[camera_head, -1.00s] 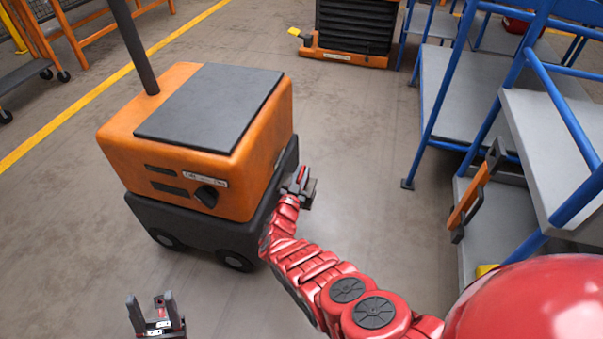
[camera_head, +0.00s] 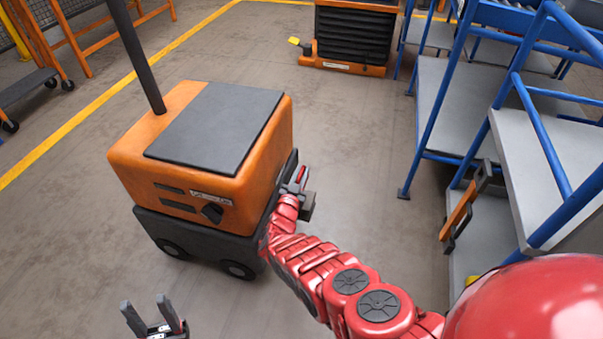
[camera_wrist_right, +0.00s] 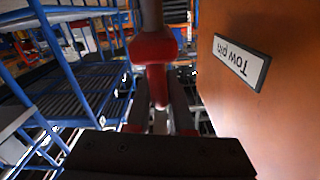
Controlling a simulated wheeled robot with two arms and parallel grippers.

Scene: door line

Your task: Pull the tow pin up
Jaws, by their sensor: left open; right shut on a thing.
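An orange and black tug (camera_head: 205,185) stands on the floor left of centre in the head view. My right gripper (camera_head: 301,188) is at its right side, partly hidden by my red arm. In the right wrist view, the tow pin (camera_wrist_right: 154,50) shows as a red knob and stem upright between the fingers, beside an orange wall with a label reading "Tow pin" (camera_wrist_right: 241,62). My right gripper is shut on the tow pin. How far the pin sits in its hole is hidden. My left gripper (camera_head: 156,316) is open and empty at the bottom edge, in front of the tug.
Blue-framed grey racks (camera_head: 480,110) stand on the right. A black and orange unit (camera_head: 352,40) stands at the back. Orange carts are at the upper left, beyond a yellow floor line (camera_head: 90,120). The floor between the tug and the racks is clear.

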